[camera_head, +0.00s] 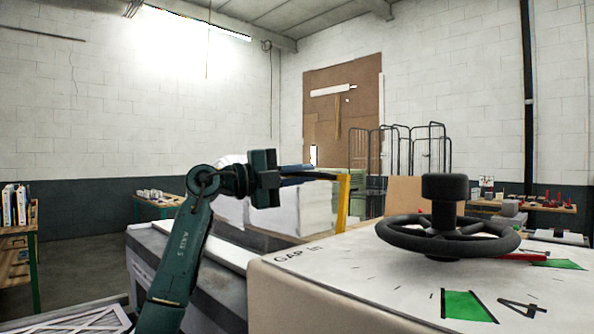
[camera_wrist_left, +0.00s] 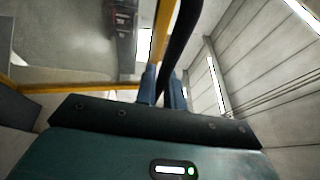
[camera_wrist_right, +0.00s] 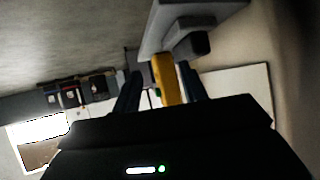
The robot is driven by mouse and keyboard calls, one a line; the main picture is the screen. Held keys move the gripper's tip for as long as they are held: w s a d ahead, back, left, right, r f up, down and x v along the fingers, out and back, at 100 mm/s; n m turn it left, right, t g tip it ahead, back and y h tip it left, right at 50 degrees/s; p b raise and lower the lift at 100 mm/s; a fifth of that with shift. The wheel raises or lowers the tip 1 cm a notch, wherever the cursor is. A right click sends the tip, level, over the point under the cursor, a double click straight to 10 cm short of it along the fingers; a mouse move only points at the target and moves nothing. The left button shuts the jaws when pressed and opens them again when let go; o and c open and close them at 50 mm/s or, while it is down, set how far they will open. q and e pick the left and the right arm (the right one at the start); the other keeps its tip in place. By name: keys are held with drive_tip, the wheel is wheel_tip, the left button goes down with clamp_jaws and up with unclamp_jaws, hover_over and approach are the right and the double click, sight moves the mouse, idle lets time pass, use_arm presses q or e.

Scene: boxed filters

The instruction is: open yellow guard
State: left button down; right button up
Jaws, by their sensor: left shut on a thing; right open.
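The yellow guard (camera_head: 343,205) shows in the head view as a thin frame with an upright post and a top bar, left of the handwheel. My left gripper (camera_head: 308,176) reaches in from the left to the top bar. In the left wrist view its blue fingers (camera_wrist_left: 162,88) are shut on a dark bar (camera_wrist_left: 181,35), with a yellow bar (camera_wrist_left: 160,35) just beyond. My right gripper (camera_wrist_right: 158,82) is outside the head view. In the right wrist view it is open, with a yellow piece (camera_wrist_right: 166,78) seen between its fingers; contact cannot be told.
A black handwheel (camera_head: 448,238) stands on a white marked dial panel (camera_head: 385,285) in front at the right. White blocks (camera_head: 320,212) lie behind the guard. A wire cage (camera_head: 400,155) and benches (camera_head: 530,203) stand farther back. Open floor (camera_head: 75,262) shows at the left.

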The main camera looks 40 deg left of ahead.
use_arm(q)
drive_tip(key=w+g+y+p, duration=0.1)
drive_tip(key=w+p, duration=0.3)
drive_tip(key=w, duration=0.3)
drive_tip(key=shift+w+d+f+n+p, duration=0.15)
drive_tip(key=shift+d+f+n+p, duration=0.1)
drive_tip(key=shift+f+n+p, duration=0.15)
use_arm(e)
drive_tip(key=shift+s+d+r+g+h, duration=0.2)
drive_tip(key=shift+s+d+g+h, duration=0.1)
drive_tip(key=shift+d, duration=0.2)
drive_tip(key=shift+s+d+r+g+h, duration=0.2)
drive_tip(key=shift+d+h, duration=0.1)
drive_tip(key=shift+d, duration=0.15)
use_arm(q)
drive_tip(key=c, duration=1.5)
unclamp_jaws()
drive_tip(key=shift+f, duration=0.1)
drive_tip(key=b+v, duration=0.5)
drive_tip(key=v, duration=0.8)
use_arm(e)
drive_tip(key=shift+w+a+f+t+y, duration=0.3)
drive_tip(key=shift+a+f+y, duration=0.1)
drive_tip(key=shift+a+f, duration=0.3)
